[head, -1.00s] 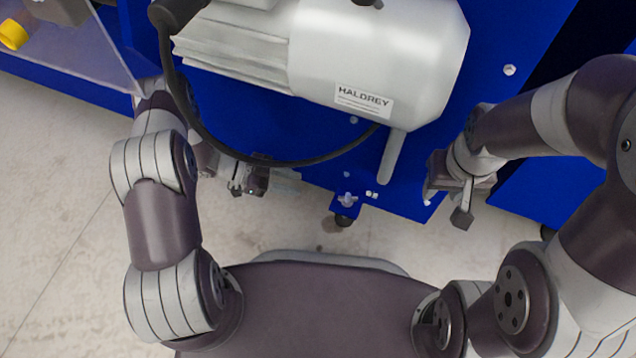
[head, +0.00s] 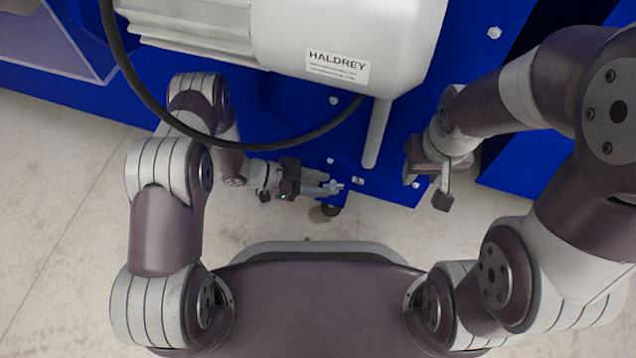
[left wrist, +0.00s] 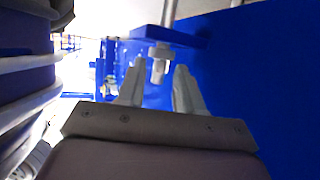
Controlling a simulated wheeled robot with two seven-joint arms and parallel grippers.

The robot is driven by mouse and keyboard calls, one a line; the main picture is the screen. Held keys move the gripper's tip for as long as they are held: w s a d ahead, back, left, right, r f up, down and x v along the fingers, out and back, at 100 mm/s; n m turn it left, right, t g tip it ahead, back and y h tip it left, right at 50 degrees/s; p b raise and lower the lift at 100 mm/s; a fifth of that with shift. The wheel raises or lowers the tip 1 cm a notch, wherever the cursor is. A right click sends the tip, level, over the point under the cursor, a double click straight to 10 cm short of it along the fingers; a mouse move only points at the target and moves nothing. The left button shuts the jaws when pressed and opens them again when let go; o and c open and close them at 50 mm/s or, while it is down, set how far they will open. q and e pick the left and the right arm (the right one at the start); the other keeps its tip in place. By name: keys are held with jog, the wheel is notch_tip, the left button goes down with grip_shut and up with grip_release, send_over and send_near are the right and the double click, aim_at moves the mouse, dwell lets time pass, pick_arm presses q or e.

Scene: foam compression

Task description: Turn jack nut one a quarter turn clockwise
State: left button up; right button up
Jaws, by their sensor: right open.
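A small pale jack nut (head: 339,187) shows on the blue foot plate at the bottom edge of the blue machine in the head view. In the left wrist view the nut (left wrist: 158,66) hangs on a pale stem below a blue plate, just ahead of my fingertips. No number on it is readable. My left gripper (head: 332,184) points right at the nut, with its fingers apart, one either side of the nut's line. It looks empty, and I see no clear contact. My right gripper (head: 441,190) is open beside the machine's lower right edge, away from this nut.
A large pale motor (head: 345,35) labelled HALDREY overhangs the work area. A black cable (head: 235,147) loops from it above my left gripper. A grey rod (head: 376,135) stands close to the right of the nut. The floor (head: 60,220) is clear.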

pick_arm(q)
grip_shut()
jog(key=shift+w+m+g, duration=0.2)
jog(key=shift+m+g, duration=0.3)
jog(key=shift+g, duration=0.3)
grip_release()
